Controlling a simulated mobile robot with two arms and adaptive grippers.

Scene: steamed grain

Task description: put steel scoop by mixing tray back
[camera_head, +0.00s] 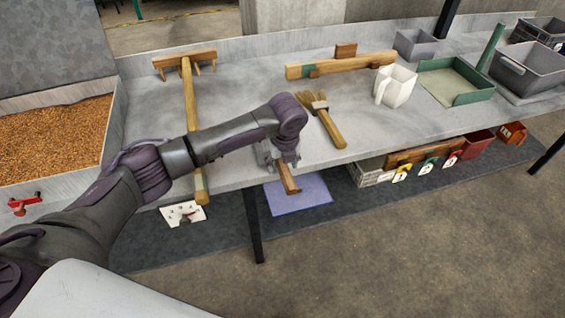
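My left gripper (279,160) points down over the front edge of the grey table (345,110). A short wooden handle (289,180) sticks out below its fingers, past the table edge. The rest of that tool is hidden by the gripper, so I cannot tell if it is the steel scoop. The fingers are at the handle, but their closure is unclear. A green-rimmed tray (474,98) with a pale floor stands at the right; I cannot tell whether it is the mixing tray. My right gripper is not in view.
A brush (328,122) lies just right of my gripper, and a wooden rake (189,100) lies to the left. A white jug (396,87) and grey bins (520,72) stand at the right. Grain (50,140) fills a trough at the left.

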